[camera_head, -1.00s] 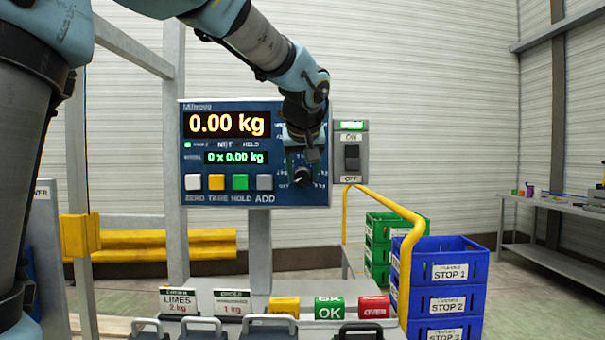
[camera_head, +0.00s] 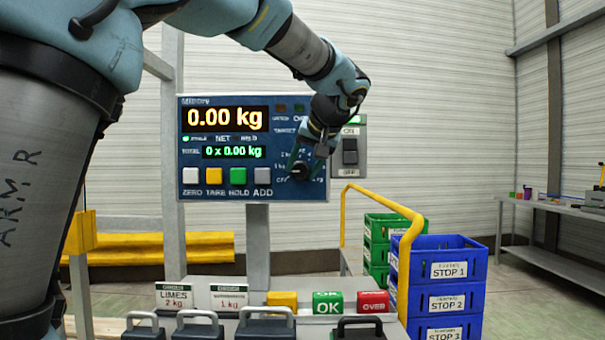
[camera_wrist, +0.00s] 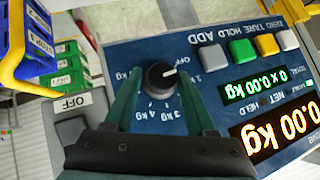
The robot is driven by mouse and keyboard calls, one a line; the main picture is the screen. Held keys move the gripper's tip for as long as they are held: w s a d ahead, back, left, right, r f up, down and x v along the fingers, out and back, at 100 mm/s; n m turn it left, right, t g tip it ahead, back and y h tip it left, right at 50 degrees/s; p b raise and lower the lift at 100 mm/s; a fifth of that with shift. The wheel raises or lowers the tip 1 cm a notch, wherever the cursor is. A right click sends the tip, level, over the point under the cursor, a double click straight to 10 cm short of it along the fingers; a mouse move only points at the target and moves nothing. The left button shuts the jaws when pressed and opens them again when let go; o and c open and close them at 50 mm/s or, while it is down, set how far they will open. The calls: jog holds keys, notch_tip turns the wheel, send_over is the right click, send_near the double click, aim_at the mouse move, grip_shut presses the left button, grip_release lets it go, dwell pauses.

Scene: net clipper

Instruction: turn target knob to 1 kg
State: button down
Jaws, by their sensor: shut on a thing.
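The target knob (camera_wrist: 158,82) is a round black dial with a white pointer mark on the blue scale panel (camera_head: 225,103). Labels for 3 kg and 4 kg show below the knob in that view. My gripper (camera_wrist: 160,74) has one green finger on each side of the knob and is shut on it. In the head view the knob (camera_head: 299,171) sits at the panel's lower right, with my gripper (camera_head: 301,167) tilted over it and hiding some labels.
An ON/OFF switch box (camera_head: 350,150) stands just right of the panel. White, yellow, green and grey buttons (camera_head: 226,175) line the panel's lower left. A yellow rail (camera_head: 385,197), green crates (camera_head: 378,240) and blue STOP crates (camera_head: 450,268) stand to the right.

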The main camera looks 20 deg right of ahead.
jog(key=shift+w+a+m+t+y+b, duration=0.1)
jog(key=shift+m+t+y+b, duration=0.45)
jog(key=shift+y, duration=0.35)
jog(key=shift+r, duration=0.15)
jog(key=shift+c, duration=2)
grip_release()
jog(key=shift+s+d+r, duration=0.1)
jog(key=shift+s+d, duration=0.1)
jog(key=shift+s, duration=0.3)
jog(key=b+v, duration=0.1)
jog(key=v, duration=0.8)
jog(key=shift+s+r, duration=0.2)
jog(key=shift+s, duration=0.15)
